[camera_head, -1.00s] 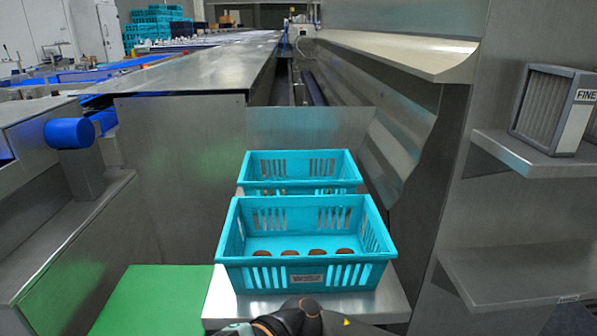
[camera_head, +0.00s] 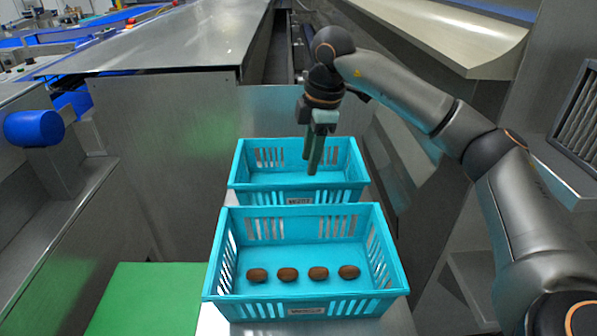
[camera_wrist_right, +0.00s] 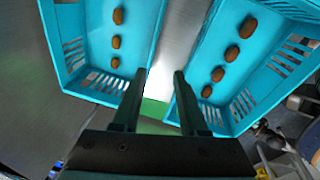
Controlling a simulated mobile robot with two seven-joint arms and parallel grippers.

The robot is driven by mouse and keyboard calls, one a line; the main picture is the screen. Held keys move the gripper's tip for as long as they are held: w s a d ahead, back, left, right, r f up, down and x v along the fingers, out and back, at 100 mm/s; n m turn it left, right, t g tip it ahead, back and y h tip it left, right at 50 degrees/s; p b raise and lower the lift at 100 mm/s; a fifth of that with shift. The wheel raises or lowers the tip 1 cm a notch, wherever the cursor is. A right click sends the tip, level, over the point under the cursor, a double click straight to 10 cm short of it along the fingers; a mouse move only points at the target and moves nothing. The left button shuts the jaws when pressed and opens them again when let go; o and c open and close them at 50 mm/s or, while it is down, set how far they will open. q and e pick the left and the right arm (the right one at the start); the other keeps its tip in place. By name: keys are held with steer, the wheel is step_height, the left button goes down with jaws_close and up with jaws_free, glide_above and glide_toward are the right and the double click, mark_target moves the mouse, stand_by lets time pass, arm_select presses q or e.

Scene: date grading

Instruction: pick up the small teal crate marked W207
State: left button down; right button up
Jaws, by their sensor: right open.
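Two teal slotted crates stand one behind the other. The near crate (camera_head: 225,290) holds several brown dates in a row and has a small label on its front. The rear crate (camera_head: 240,178) also has a front label; I cannot read either label surely. My right gripper (camera_head: 312,168) is open and empty, fingers pointing down over the rear crate in the head view. In the right wrist view its fingers (camera_wrist_right: 157,78) are apart, with one crate (camera_wrist_right: 95,84) at left and another (camera_wrist_right: 220,118) at right, both with dates. My left gripper is not in view.
The crates stand on a metal stand (camera_head: 398,318), with a green surface (camera_head: 145,300) at left. A steel cabinet (camera_head: 165,160) and blue roller (camera_head: 35,128) are further left. A sloping metal chute (camera_head: 440,30) lies behind my right arm.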

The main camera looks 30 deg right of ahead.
steer(key=d, duration=0.1)
glide_above(305, 197)
steer(key=s, duration=0.2)
step_height(305, 197, down, 6)
steer(key=shift+m, duration=0.3)
steer(key=shift+w+f+b, duration=0.25)
steer(key=shift+w+f, duration=0.1)
steer(key=shift+f, duration=0.6)
steer(key=shift+w+f+b, duration=0.25)
steer(key=shift+w+f, duration=0.05)
steer(key=shift+f, duration=0.65)
steer(key=shift+w+f+b, duration=0.25)
steer(key=shift+w+f, duration=0.1)
steer(key=shift+f, duration=0.6)
steer(key=shift+c, duration=0.3)
jaws_close()
steer(key=shift+r, duration=0.1)
